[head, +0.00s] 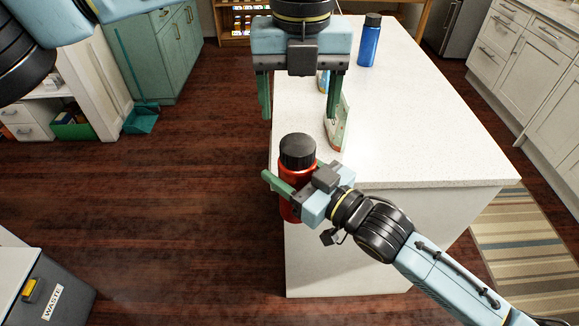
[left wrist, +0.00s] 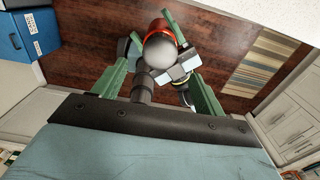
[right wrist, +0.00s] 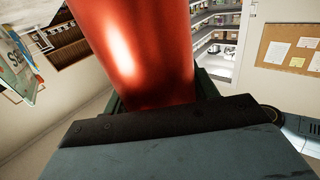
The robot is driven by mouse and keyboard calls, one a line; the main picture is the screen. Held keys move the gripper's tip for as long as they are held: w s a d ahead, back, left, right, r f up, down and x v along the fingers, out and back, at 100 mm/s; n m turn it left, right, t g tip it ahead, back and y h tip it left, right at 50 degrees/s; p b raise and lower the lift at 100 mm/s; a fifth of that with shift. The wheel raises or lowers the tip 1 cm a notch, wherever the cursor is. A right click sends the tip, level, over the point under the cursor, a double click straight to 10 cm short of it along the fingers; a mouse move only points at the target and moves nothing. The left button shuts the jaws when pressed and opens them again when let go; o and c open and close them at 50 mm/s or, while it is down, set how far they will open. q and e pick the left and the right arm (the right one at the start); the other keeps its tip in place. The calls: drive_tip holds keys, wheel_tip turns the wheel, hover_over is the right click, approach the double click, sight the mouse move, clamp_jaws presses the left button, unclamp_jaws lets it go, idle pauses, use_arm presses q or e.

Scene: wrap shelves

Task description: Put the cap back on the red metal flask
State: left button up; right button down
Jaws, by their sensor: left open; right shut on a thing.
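The red metal flask (head: 297,173) is upright at the near left corner of the island, held in my right gripper (head: 294,181). Its red body fills the middle of the right wrist view (right wrist: 140,50). The black cap (head: 297,151) sits on top of the flask; I cannot tell if it is screwed tight. My left gripper (head: 302,108) is open and empty, pointing down above and beyond the cap. In the left wrist view the cap (left wrist: 160,52) shows as a grey disc between the open fingers, apart from them.
The white island counter (head: 410,130) lies to the right. A small carton (head: 338,125) stands on it near the left gripper, with another item partly hidden behind. A blue bottle (head: 369,42) stands farther back. A waste bin (head: 45,292) is at lower left. Open floor lies left.

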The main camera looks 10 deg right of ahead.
sight(297, 143)
use_arm(q)
drive_tip(key=shift+f, duration=4.05)
drive_tip(key=c, duration=1)
drive_tip(key=m, duration=0.3)
